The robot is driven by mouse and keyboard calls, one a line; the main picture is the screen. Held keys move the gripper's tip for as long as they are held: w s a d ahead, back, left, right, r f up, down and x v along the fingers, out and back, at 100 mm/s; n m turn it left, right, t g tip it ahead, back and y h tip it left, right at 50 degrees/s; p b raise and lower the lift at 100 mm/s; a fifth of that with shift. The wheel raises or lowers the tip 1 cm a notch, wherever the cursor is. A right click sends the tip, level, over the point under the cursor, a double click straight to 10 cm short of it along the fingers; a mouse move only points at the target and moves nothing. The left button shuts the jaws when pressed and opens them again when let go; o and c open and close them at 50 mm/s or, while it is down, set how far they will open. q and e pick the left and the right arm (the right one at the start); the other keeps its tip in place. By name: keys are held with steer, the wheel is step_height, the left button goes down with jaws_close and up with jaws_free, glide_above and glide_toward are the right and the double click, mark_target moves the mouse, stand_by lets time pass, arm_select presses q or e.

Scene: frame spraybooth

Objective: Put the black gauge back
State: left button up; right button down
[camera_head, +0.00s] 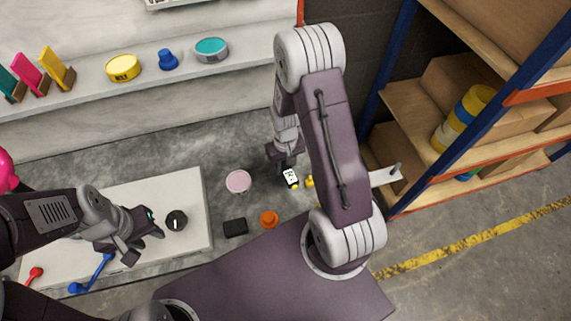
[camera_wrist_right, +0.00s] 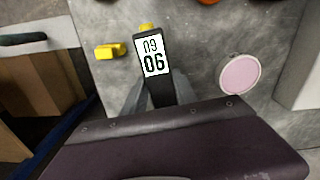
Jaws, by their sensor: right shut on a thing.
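The black gauge (camera_wrist_right: 155,92) is a slim black piece with a white label of digits and a yellow end, seen in the right wrist view. My right gripper (camera_wrist_right: 158,95) is shut on it, with grey fingers on both sides of its lower part. In the head view the gauge's label (camera_head: 290,176) shows just below my right gripper (camera_head: 284,165), over the grey floor area; I cannot tell its height. My left gripper (camera_head: 142,244) is open and empty beside a round black knob (camera_head: 176,220) on the white board.
A small yellow piece (camera_wrist_right: 110,51) and a pink disc (camera_wrist_right: 240,74) lie near the gauge. A black block (camera_head: 235,227) and an orange piece (camera_head: 269,219) lie nearby. A pale ledge (camera_head: 120,101) holds tins and several coloured upright pieces. A loaded shelf rack (camera_head: 405,105) stands right.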

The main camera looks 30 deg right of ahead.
steer(key=shift+f+b, duration=1.85)
steer(key=shift+f, duration=1.25)
steer(key=shift+f+b, duration=0.4)
steer(key=shift+f, duration=0.25)
steer(key=c, duration=0.9)
jaws_free()
steer(key=shift+r, duration=0.2)
step_height(320, 180, up, 8)
steer(key=p, duration=0.3)
steer(key=shift+r, duration=0.45)
